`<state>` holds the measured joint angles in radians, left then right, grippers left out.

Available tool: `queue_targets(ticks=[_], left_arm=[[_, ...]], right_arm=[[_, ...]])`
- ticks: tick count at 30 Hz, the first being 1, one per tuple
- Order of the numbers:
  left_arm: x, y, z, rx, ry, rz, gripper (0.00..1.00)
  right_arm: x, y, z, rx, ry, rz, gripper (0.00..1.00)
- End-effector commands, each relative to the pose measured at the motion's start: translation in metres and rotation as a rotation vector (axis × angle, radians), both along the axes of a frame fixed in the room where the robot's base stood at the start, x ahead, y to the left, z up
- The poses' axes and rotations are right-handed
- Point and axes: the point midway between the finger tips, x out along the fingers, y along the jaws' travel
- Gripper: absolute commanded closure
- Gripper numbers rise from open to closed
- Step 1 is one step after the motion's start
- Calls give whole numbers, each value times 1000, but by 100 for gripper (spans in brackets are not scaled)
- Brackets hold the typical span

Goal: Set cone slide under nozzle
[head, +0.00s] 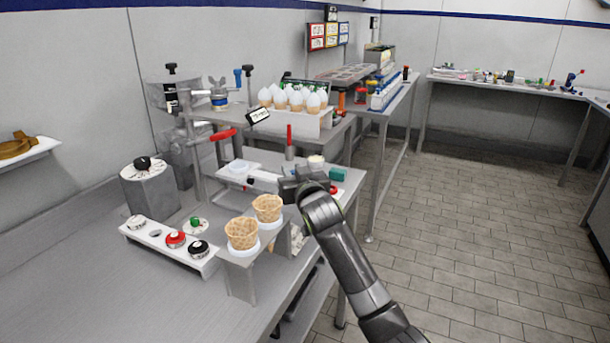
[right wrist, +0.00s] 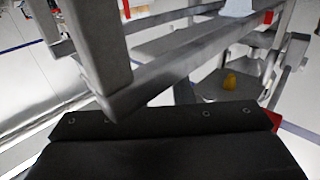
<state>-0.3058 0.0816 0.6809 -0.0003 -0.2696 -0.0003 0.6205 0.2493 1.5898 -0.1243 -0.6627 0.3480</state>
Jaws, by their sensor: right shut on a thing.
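The cone slide (head: 262,184) appears as a pale flat piece on the work table, below and right of the dispenser stand. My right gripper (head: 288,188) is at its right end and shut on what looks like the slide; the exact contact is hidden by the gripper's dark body. In the right wrist view, grey metal bars fill the space before the gripper, and its fingertips cannot be made out. The dispenser (head: 219,97) stands behind on a metal frame with a red handle (head: 223,135). I cannot clearly make out its nozzle. My left gripper is out of view.
Two waffle cones (head: 242,233) (head: 267,208) stand in a holder close in front of my right arm. A white strip with several knobs (head: 174,240) lies to the left. Several white-topped cones (head: 295,98) stand behind. The floor at right is clear.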

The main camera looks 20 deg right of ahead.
Motion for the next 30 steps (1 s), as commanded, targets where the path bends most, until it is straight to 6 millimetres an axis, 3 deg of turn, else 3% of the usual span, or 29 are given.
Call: queue_targets(ticks=[10,11,15,25,30], left_arm=[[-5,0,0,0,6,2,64],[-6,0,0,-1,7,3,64],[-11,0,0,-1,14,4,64],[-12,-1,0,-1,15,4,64],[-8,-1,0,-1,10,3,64]], right_arm=[[1,1,0,1,0,0,100],[1,1,0,1,0,0,76],[1,1,0,0,0,0,59],[-1,1,0,0,0,0,59],[-15,2,-1,0,-1,0,59]])
